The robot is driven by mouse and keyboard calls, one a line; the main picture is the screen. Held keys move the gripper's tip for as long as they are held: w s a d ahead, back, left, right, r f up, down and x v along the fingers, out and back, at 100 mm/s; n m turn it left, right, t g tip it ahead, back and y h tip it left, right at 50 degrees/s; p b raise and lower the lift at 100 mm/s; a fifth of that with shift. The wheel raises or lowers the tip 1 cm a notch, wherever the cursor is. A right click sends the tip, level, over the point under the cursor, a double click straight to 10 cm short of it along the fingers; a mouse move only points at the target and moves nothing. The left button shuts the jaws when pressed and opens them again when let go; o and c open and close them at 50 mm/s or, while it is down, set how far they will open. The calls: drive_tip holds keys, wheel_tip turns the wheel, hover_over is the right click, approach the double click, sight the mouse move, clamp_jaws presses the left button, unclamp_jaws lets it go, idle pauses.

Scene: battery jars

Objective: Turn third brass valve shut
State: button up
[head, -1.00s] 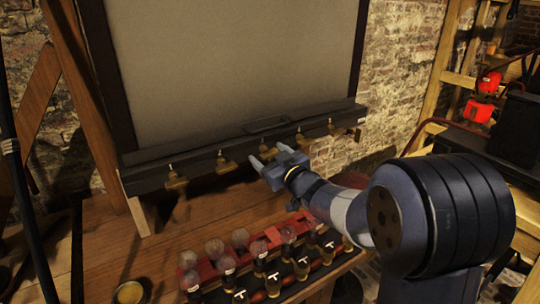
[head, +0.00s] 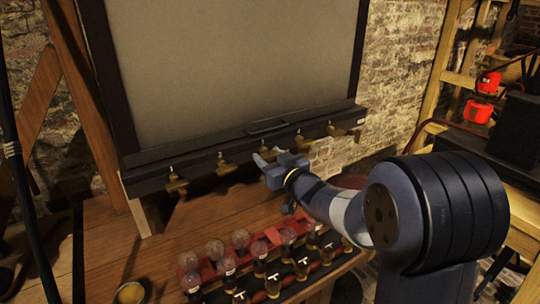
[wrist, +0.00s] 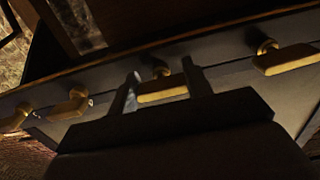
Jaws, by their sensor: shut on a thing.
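A row of brass valves is set along the dark ledge under the large grey panel. In the head view the third from the left is mostly hidden by my gripper (head: 267,156). In the wrist view this brass valve (wrist: 163,92) shows its flat handle between my two fingers, one at each end. My gripper (wrist: 160,78) is shut on that handle. Its neighbours to the left (head: 225,165) and right (head: 298,143) are clear of my fingers.
The dark ledge (head: 150,182) runs along the bottom of the panel. Below, several glass jars (head: 215,248) stand near a red rack on the wooden bench (head: 115,235). A small yellowish cup (head: 130,293) sits at the front left. Red objects hang at the right.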

idle(0.3)
drive_tip(key=o, duration=1)
drive_tip(key=shift+c, duration=0.2)
drive_tip(key=b+v, duration=0.1)
drive_tip(key=v, duration=1)
drive_tip(key=shift+w+a, duration=0.1)
drive_tip(key=shift+w, duration=0.1)
